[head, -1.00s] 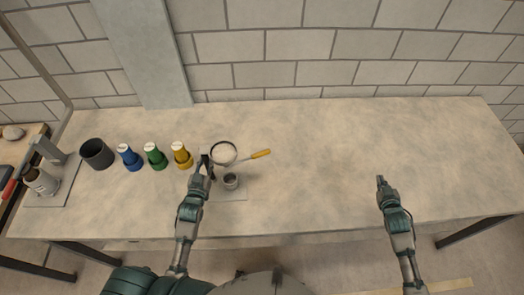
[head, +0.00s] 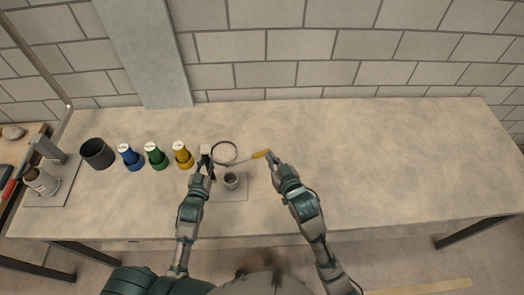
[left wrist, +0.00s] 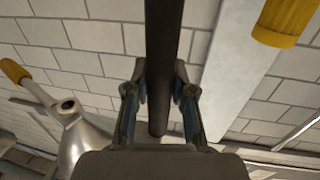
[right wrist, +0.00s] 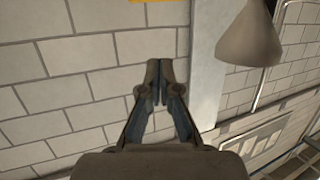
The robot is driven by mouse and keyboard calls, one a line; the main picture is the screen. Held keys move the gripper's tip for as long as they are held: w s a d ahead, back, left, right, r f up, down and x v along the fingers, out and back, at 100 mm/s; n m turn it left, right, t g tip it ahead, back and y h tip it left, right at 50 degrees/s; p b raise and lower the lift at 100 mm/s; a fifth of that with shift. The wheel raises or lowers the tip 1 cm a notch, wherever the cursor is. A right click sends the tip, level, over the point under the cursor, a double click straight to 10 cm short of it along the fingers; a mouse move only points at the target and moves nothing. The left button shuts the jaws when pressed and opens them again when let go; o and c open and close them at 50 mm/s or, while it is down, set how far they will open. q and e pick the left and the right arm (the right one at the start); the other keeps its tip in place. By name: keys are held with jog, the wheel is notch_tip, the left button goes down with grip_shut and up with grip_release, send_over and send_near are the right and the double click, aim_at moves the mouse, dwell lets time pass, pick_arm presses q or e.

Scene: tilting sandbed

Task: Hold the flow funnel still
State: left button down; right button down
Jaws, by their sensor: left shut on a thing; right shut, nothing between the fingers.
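The flow funnel is a pale metal cone (left wrist: 88,145) at the left of the left wrist view. It also shows in the right wrist view (right wrist: 250,38), and from above as a dark-rimmed circle (head: 224,153). A yellow-handled bar (head: 261,154) sticks out from it to the right. My left gripper (head: 207,165) is shut on a dark upright post (left wrist: 162,65) beside the funnel's left side. My right gripper (head: 272,157) is shut and empty close to the yellow handle; I cannot tell whether they touch.
A small grey cup (head: 231,181) stands on a grey plate (head: 233,194) near the funnel. Yellow (head: 182,155), green (head: 155,156) and blue (head: 130,157) bottles and a dark pot (head: 97,153) line up on the left. The table's right half is clear.

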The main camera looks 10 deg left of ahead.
send_over(262, 155)
jog(key=w+a, duration=0.1)
jog(key=w, duration=0.1)
notch_tip(262, 155, down, 2)
jog(key=f, duration=0.1)
jog(key=shift+s+d+f, duration=0.15)
jog(key=shift+s+f, duration=0.1)
jog(key=shift+f, duration=0.2)
jog(key=shift+s+d+f, duration=0.1)
jog(key=shift+s+f, duration=0.15)
jog(key=shift+f, duration=0.2)
jog(key=shift+s+d+f, duration=0.3)
jog(key=shift+s+f, duration=0.05)
jog(key=shift+f, duration=0.2)
jog(key=shift+s, duration=0.15)
